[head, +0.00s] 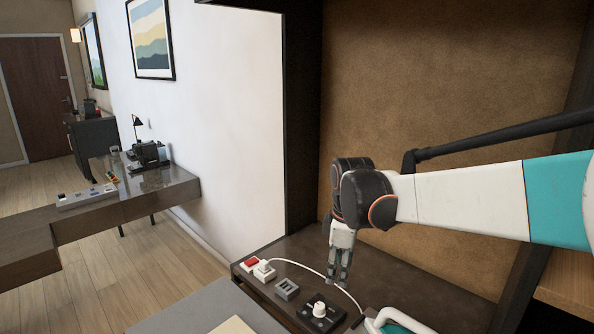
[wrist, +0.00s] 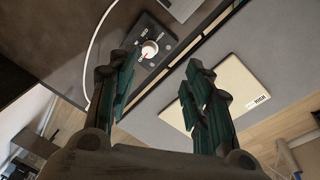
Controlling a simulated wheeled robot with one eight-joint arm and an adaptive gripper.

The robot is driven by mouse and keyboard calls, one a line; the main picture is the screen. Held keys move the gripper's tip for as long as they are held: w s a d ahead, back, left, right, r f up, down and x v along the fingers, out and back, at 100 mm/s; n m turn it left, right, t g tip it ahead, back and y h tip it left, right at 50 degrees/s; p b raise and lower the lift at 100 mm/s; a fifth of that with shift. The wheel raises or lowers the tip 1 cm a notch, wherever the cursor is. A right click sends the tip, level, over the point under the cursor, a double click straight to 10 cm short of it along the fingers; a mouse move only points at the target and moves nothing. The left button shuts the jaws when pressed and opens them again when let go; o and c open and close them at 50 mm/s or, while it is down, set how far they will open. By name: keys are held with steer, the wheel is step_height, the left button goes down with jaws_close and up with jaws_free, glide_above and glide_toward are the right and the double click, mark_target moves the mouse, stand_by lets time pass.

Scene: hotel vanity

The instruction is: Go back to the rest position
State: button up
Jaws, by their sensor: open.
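My gripper (head: 338,272) hangs from the arm's end above the dark vanity counter, fingers pointing down. In the wrist view its two fingers (wrist: 160,95) stand apart with nothing between them, so it is open and empty. Below it on the counter is a black control box with a white knob (head: 319,310); the knob also shows in the wrist view (wrist: 149,49). The gripper is above the counter and does not appear to touch anything.
On the counter (head: 340,262) stand a red-and-white switch block (head: 264,268) with a white cable and a small grey block (head: 287,288). A cream card (wrist: 230,92) lies on a grey surface (wrist: 275,60) alongside. A wall panel (head: 425,70) rises behind the arm. A desk (head: 120,204) stands far left.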

steer(key=s+d+m+t, duration=0.2)
steer(key=s+d+m, duration=0.3)
steer(key=s, duration=0.7)
steer(key=s+d+r+m+t, duration=0.1)
steer(key=s+d+m+t, duration=0.2)
steer(key=s+m, duration=0.6)
steer(key=shift+s+d+r+t, duration=0.3)
steer(key=shift+s+d, duration=0.55)
steer(key=shift+s, duration=0.5)
